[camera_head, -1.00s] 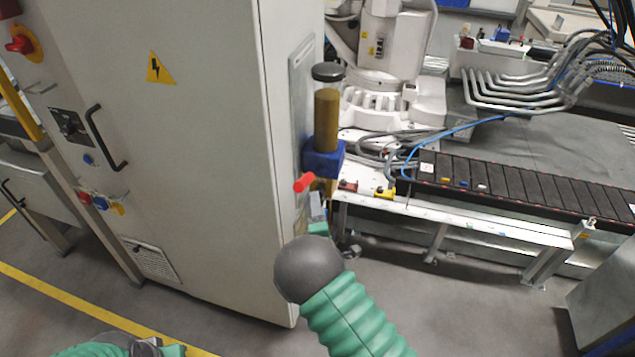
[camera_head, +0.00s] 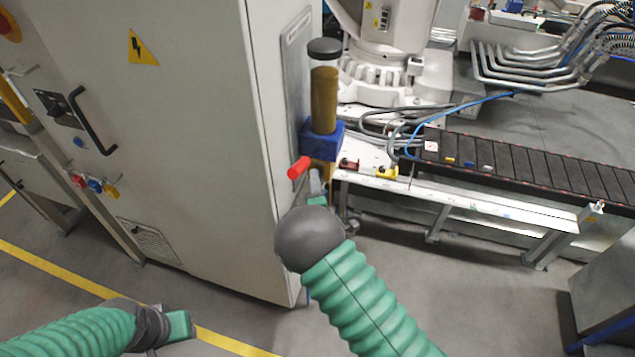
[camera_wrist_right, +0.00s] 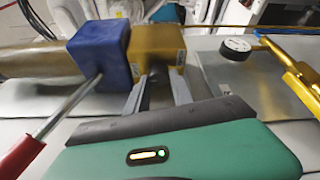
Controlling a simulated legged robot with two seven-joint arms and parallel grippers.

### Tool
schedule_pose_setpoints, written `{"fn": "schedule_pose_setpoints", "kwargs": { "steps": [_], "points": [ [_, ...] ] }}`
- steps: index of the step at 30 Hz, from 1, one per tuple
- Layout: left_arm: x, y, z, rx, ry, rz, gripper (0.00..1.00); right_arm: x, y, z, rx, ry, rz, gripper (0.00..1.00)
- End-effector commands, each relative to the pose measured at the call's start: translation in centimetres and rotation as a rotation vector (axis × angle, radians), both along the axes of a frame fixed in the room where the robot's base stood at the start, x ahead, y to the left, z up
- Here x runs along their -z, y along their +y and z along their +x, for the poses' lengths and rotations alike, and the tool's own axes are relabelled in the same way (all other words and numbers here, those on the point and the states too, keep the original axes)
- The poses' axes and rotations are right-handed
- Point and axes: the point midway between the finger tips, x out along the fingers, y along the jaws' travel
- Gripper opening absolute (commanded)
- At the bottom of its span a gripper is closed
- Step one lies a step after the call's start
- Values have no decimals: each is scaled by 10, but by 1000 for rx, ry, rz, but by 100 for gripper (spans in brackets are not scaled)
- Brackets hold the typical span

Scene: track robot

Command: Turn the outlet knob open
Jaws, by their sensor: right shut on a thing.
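A unit with a clear amber cylinder (camera_head: 323,100), a dark cap and a blue block (camera_head: 318,142) is mounted on the cabinet's side. A red-handled lever (camera_head: 298,168) sticks out below the blue block. A brass-yellow block (camera_wrist_right: 158,45) adjoins the blue block in the wrist view. My right gripper (camera_head: 317,184) is at this yellow block. Its fingers, also in the wrist view (camera_wrist_right: 158,88), are shut on a small dark part, the outlet knob, mostly hidden between them. My left gripper (camera_head: 180,326) hangs low at the left, away from the unit; its fingers do not show clearly.
The large grey cabinet (camera_head: 190,190) stands left of the unit. A white bench (camera_head: 480,207) with a black conveyor (camera_head: 530,170) is at the right. In the wrist view, the red lever handle (camera_wrist_right: 20,157), a pressure gauge (camera_wrist_right: 235,48) and a yellow pipe (camera_wrist_right: 295,82) are close by.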

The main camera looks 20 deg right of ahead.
Motion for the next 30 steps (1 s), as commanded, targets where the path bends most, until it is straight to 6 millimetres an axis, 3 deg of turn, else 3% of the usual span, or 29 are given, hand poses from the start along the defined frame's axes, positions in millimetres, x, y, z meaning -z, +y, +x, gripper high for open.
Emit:
{"fn": "schedule_pose_setpoints", "kwargs": {
  "steps": [1,17,30],
  "points": [
    [0,0,0,0,0,0,36,0,-7,-1,16,1,-3,0],
    [8,0,0,0,0,0,36,3,-9,-1,19,-27,41,0],
    [46,0,0,0,0,0,36,11,-10,-2,22,-196,292,0]
  ]
}}
